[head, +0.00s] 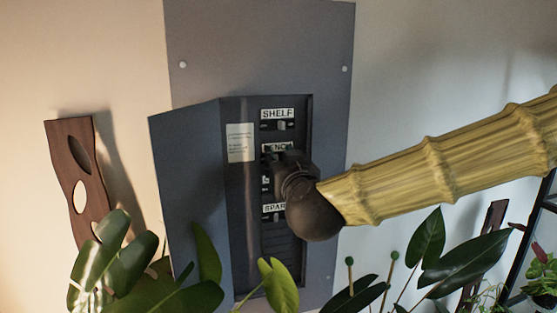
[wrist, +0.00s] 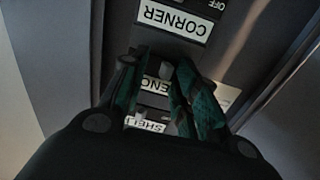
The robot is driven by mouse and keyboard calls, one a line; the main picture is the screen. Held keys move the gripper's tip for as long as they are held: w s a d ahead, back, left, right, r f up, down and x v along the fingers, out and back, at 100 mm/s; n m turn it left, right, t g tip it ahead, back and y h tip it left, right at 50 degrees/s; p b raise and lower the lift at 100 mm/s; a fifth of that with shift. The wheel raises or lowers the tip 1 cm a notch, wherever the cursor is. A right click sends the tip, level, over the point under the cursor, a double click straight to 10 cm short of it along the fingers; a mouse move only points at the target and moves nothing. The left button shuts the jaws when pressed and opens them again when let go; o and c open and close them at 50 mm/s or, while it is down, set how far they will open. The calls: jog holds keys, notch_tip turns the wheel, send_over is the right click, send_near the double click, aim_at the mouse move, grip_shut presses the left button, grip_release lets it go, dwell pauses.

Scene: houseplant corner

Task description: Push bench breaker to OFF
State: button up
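The bench breaker's label (head: 278,148) shows in the head view, partly covered by my gripper (head: 288,163), which hides the switch there. In the wrist view the rows appear upside down. The bench label (wrist: 156,87) lies between the two green-padded fingers of my gripper (wrist: 163,60). A small grey toggle (wrist: 166,70) shows between the fingertips, beside that label. The fingers stand apart; I cannot tell whether either touches the toggle. The toggle's setting is not clear.
The shelf label (head: 278,114) and its switch are above, the spare label (head: 274,208) below. The corner label (wrist: 173,20) is in the wrist view. The panel door (head: 187,200) stands open at the left. Leaves (head: 110,265) crowd the lower front.

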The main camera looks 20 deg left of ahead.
jog(key=shift+d+n+g+y, duration=0.15)
jog(key=shift+n+g+y, duration=0.15)
jog(key=shift+y, duration=0.1)
jog(key=shift+s+d+f, duration=0.1)
jog(key=shift+s+d, duration=0.1)
jog(key=shift+s, duration=0.05)
jog(key=b+v, duration=0.4)
jog(key=v, duration=0.5)
jog(key=w+d+f+g+h, duration=0.1)
jog(key=d+f, duration=0.1)
jog(key=f, duration=0.8)
jog(key=w+d+f+m+g+h, duration=0.1)
jog(key=d+f, duration=0.1)
jog(key=f, duration=0.8)
jog(key=w+d+f+m+g+h, duration=0.1)
jog(key=d+f+g, duration=0.1)
jog(key=f, duration=0.8)
jog(key=shift+w+f+b, duration=0.2)
jog(key=shift+w+b, duration=0.05)
jog(key=shift+b, duration=0.15)
